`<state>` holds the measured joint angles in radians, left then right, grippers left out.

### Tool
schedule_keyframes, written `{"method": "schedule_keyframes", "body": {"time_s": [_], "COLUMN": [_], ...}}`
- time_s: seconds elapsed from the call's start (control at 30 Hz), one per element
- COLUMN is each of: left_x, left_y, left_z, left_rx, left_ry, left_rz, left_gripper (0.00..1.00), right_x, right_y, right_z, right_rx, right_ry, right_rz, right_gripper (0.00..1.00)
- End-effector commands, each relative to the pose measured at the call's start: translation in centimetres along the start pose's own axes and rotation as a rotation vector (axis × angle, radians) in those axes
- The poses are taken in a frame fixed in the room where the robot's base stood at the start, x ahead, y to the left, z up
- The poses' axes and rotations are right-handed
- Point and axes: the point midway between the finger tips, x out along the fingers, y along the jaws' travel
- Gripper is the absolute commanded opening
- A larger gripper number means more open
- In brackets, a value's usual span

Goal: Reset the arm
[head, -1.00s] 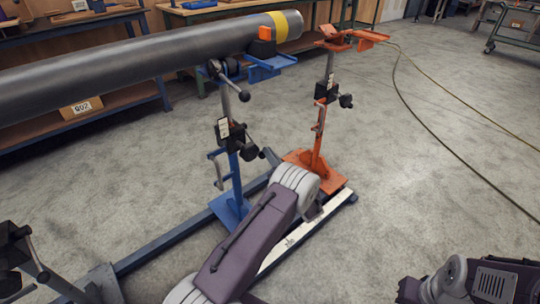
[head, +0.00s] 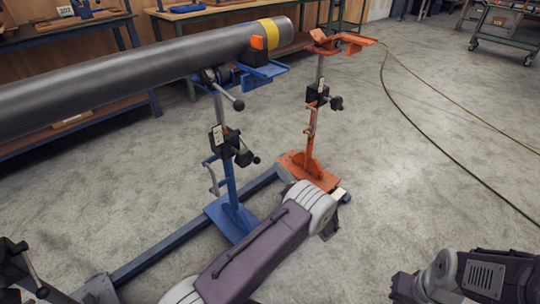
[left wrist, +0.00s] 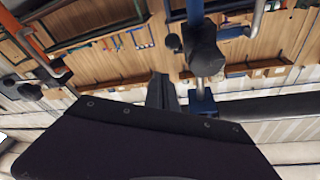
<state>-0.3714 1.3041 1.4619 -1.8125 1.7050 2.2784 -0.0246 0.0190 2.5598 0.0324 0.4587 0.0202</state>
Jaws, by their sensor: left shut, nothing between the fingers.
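My left arm (head: 255,255) comes up from the bottom of the head view, a purple link with a white ribbed joint. I cannot make out its fingertips in the head view. In the left wrist view my left gripper (left wrist: 162,92) shows as dark narrow fingers held together with nothing between them, beyond a dark plate. The grey pipe (head: 120,85) with a yellow band (head: 272,34) lies on a blue stand (head: 230,180). My right arm (head: 465,278) shows at the lower right; its gripper is out of view.
An orange stand (head: 310,150) with an empty top stands right of the pipe's end. A blue floor rail (head: 175,245) runs beneath the stands, close to my left arm. Workbenches line the back, and a hose (head: 420,125) crosses open floor at right.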

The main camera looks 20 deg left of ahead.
Motion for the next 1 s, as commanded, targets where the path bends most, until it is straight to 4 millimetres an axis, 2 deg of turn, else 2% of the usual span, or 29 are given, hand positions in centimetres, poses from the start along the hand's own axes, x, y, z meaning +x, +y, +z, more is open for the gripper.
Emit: {"method": "schedule_keyframes", "body": {"time_s": [0.1,0.3,0.5,0.57,0.67,0.7,0.77,0.8,0.87,0.9,0.97,1.0], "left_x": [-1.4,-1.9,-1.3,0.0,3.7,5.3,7.1,7.5,7.0,5.8,2.4,-0.6], "left_y": [0.1,0.2,-0.2,-1.1,-4.7,-7.7,-12.4,-15.4,-19.6,-22.1,-24.9,-26.1], "left_z": [0.2,0.4,0.4,-1.1,-5.6,-6.8,-6.7,-5.7,-3.2,-1.1,2.3,4.4], "left_rx": [0.0,-0.002,-0.005,-0.043,-0.147,-0.178,-0.21,-0.198,-0.141,-0.091,-0.012,0.034], "left_ry": [0.001,0.001,-0.005,-0.013,-0.034,-0.071,-0.189,-0.301,-0.509,-0.668,-0.927,-1.093], "left_rz": [0.0,-0.001,-0.015,-0.045,-0.13,-0.189,-0.271,-0.311,-0.337,-0.323,-0.247,-0.156], "left_gripper": [0.0,0.0,0.0,0.0,0.0,0.0,0.0,0.0,0.0,0.0,0.0,0.0], "right_x": [-0.4,-0.4,-0.4,-0.4,-0.5,-0.4,-0.4,-0.4,-0.4,-0.4,-0.4,-0.4], "right_y": [0.0,0.0,0.0,0.0,0.0,0.0,0.0,0.0,0.0,0.0,0.0,0.0], "right_z": [0.0,0.0,0.0,0.0,0.0,0.0,0.0,0.0,0.0,0.0,0.0,0.0], "right_rx": [0.0,0.0,0.0,0.0,0.0,0.0,0.0,0.0,0.0,0.0,0.0,0.0], "right_ry": [0.0,0.0,0.0,0.0,0.0,0.0,0.0,0.0,0.0,0.0,0.0,0.0], "right_rz": [0.0,0.0,0.0,0.0,0.0,0.0,0.0,0.0,0.0,0.0,0.0,0.0], "right_gripper": [0.0,0.0,0.0,0.0,0.0,0.0,0.0,0.0,0.0,0.0,0.0,0.0]}}
